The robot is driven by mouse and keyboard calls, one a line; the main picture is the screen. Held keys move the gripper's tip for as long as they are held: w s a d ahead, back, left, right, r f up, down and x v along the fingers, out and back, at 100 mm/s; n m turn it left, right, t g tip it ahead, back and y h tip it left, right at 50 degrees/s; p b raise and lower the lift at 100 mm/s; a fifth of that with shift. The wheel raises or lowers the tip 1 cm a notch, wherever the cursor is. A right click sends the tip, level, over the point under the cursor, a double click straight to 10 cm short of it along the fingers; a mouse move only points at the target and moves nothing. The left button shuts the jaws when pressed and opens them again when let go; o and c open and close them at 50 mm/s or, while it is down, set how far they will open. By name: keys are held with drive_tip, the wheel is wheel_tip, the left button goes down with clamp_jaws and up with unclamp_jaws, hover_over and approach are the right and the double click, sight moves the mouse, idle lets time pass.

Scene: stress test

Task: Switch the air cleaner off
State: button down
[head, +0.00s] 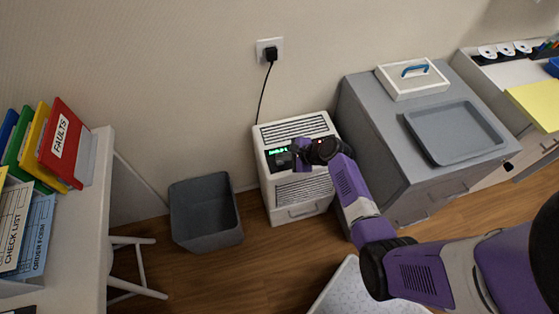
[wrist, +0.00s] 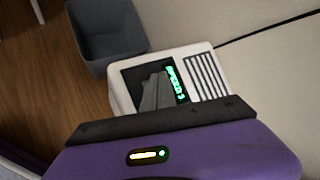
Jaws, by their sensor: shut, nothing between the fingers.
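The air cleaner (head: 297,212) is a white box on the floor against the wall, with grey slatted vents on its top and front. Its dark control panel shows a lit green display (head: 277,151), and a small red light shows near my gripper. My gripper (head: 296,158) is shut and empty in front of the panel, hiding part of it. In the wrist view the air cleaner (wrist: 205,72) is upper centre, and my gripper's fingers (wrist: 156,90) overlap the dark panel beside the green display. I cannot tell whether the fingertips touch the panel.
A black cord runs up from behind the cleaner to a wall socket (head: 269,50). A grey bin (head: 205,212) stands to its left, and a grey cabinet (head: 370,120) stands close on its right. A white desk (head: 80,235) with coloured binders is at far left.

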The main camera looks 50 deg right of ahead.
sight(282, 163)
drive_tip(key=shift+f, duration=0.1)
idle(0.5)
drive_tip(key=shift+f, duration=0.35)
drive_tip(key=shift+f+b, duration=0.1)
drive_tip(key=shift+b, duration=0.25)
drive_tip(key=shift+r+p, duration=0.6)
drive_tip(key=shift+p, duration=0.1)
drive_tip(key=shift+r, duration=0.1)
wheel_tip(282, 163, up, 6)
drive_tip(key=p, duration=0.6)
idle(0.7)
